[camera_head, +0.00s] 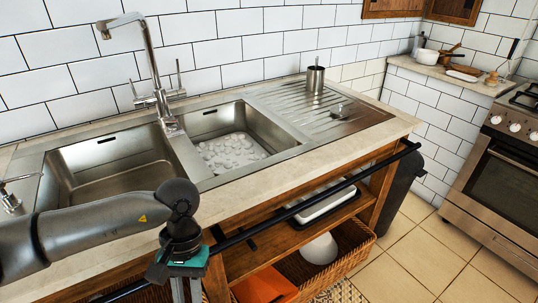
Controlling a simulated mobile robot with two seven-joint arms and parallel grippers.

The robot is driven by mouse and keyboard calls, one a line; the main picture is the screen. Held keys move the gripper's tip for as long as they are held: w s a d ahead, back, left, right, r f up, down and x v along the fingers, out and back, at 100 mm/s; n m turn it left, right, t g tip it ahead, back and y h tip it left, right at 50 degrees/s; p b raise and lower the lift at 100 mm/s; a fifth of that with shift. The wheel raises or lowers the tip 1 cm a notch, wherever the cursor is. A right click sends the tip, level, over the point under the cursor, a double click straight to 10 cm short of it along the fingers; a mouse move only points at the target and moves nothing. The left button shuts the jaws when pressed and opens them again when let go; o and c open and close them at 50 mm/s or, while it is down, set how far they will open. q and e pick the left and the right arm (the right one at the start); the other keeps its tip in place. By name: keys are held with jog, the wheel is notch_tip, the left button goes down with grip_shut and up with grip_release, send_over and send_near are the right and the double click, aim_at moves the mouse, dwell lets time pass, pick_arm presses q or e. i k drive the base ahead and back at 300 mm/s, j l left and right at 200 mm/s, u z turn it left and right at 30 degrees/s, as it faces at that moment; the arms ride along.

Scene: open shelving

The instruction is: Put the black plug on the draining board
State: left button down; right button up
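The draining board (290,100) is a ribbed steel surface to the right of the two sink basins. A small, partly dark metallic piece (338,109) sits on its right part; I cannot tell whether it is the black plug. I make out no other clear black plug. My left gripper (186,290) points down in front of the counter's front edge, below and left of the draining board. Its fingertips run out of the bottom of the picture, so I cannot tell how far apart they are. My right gripper is not in view.
A metal cup (315,78) stands at the back of the draining board. A tall tap (155,75) rises behind the basins. A white pebbled mat (232,152) lies in the right basin. A black rail (300,207) runs along the counter front.

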aim_at(313, 122)
jog(key=i+l+u, duration=0.2)
jog(key=l+u, duration=0.2)
jog(key=i+l+u, duration=0.1)
jog(key=l+u, duration=0.25)
jog(key=l, duration=0.2)
jog(key=l+u, duration=0.65)
jog(key=l, duration=1.65)
jog(key=k, duration=0.05)
